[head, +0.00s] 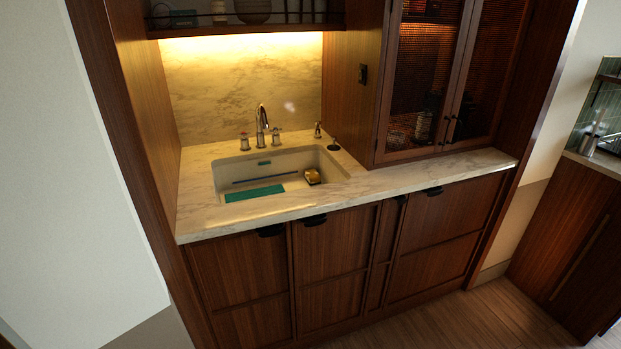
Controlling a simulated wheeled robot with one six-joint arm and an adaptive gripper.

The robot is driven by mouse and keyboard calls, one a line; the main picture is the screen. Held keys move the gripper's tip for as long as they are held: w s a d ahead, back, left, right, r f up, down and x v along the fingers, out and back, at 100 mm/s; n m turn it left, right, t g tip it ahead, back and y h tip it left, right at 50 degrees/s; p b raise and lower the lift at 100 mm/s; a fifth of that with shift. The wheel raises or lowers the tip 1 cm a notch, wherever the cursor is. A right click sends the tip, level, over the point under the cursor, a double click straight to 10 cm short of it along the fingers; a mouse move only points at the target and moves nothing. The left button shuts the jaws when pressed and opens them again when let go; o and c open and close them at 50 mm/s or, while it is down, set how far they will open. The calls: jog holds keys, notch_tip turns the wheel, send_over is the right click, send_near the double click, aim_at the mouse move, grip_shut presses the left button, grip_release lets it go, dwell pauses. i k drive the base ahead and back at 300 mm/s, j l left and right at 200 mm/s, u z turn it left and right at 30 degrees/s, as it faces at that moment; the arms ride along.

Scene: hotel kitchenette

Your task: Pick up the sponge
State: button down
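My gripper is not in view.
A teal flat piece (254,193), a thin blue bar and a small green item (264,163) are in the sink. The faucet (262,118) and its handles stand behind it. A tall glass-doored cabinet (430,75) rises to the right, and a shelf hangs above. The front counter strip (400,182) is clear.

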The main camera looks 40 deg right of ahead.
aim_at(312, 177)
jog(key=z, duration=2.75)
jog(key=u, duration=2)
jog(key=i+l+z, duration=0.1)
jog(key=i+z, duration=0.15)
jog(key=i, duration=0.25)
jog(key=i+z, duration=0.3)
jog(key=i, duration=0.2)
